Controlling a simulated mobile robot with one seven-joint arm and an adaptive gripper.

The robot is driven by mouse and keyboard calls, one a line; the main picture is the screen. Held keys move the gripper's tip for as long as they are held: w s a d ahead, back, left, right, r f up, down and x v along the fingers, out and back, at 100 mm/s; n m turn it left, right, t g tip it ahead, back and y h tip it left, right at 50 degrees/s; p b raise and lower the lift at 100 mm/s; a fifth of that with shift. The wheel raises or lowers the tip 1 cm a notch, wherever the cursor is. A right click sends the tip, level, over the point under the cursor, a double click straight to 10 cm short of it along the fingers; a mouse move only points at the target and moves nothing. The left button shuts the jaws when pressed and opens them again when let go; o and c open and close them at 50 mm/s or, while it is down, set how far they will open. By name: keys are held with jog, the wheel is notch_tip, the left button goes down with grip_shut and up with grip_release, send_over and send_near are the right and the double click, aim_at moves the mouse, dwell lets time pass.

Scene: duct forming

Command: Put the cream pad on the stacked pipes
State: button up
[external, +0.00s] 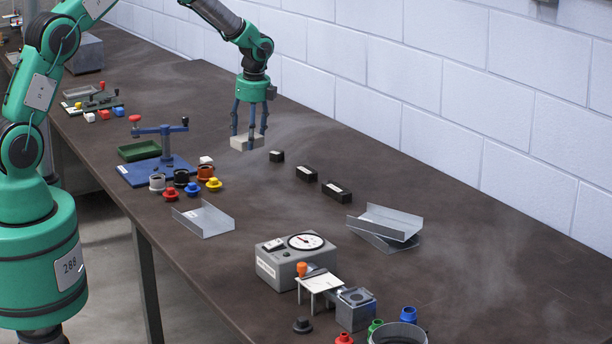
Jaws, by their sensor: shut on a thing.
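My gripper (249,132) points down over the far part of the bench, its fingers shut on a small cream block (242,144), which looks like the cream pad. I cannot tell whether the block touches the bench or hangs just above it. Two bent grey sheet-metal channels (389,221) lie one on the other, slightly askew, to the right of my gripper and nearer the camera. They are the only stacked, duct-like pieces I see. The upper one opens upward, and nothing rests on it.
Several small black blocks (307,174) lie between my gripper and the stack. A single metal channel (204,219), a blue-based fixture (157,170) and coloured knobs (193,188) are at left. A grey gauge box (293,262) stands in front. A white wall (420,85) backs the bench.

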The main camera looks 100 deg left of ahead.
jog(key=w+d+r+m+p, duration=0.1)
jog(key=w+d+m, duration=0.2)
jog(key=w+d, duration=0.6)
jog(key=w+d+r+m+p, duration=0.1)
jog(key=w+d+m, duration=0.1)
jog(key=w+d, duration=0.8)
jog(key=w+d+r+m+t+p, duration=0.15)
jog(key=w+d+m, duration=0.35)
jog(key=w+d, duration=1.2)
jog(key=w+d+r+m+p, duration=0.1)
jog(key=w+d+m, duration=0.15)
jog(key=d, duration=1.15)
jog(key=w+d+r+m+p, duration=0.1)
jog(key=w+d+m, duration=0.15)
jog(key=d, duration=1.15)
jog(key=s+d+r+m+t+p, duration=0.1)
jog(key=d+m, duration=0.3)
jog(key=d, duration=2)
jog(key=shift+s+r+m, duration=0.2)
jog(key=shift+s+m, duration=0.1)
jog(key=shift+s, duration=0.3)
jog(key=shift+w, duration=0.1)
jog(key=w+d, duration=0.1)
jog(key=w, duration=0.4)
jog(key=w+d+f, duration=0.1)
jog(key=w, duration=0.4)
jog(key=w+d, duration=0.1)
jog(key=w, duration=0.4)
jog(key=shift+w+d+f, duration=0.25)
jog(key=shift+d, duration=0.05)
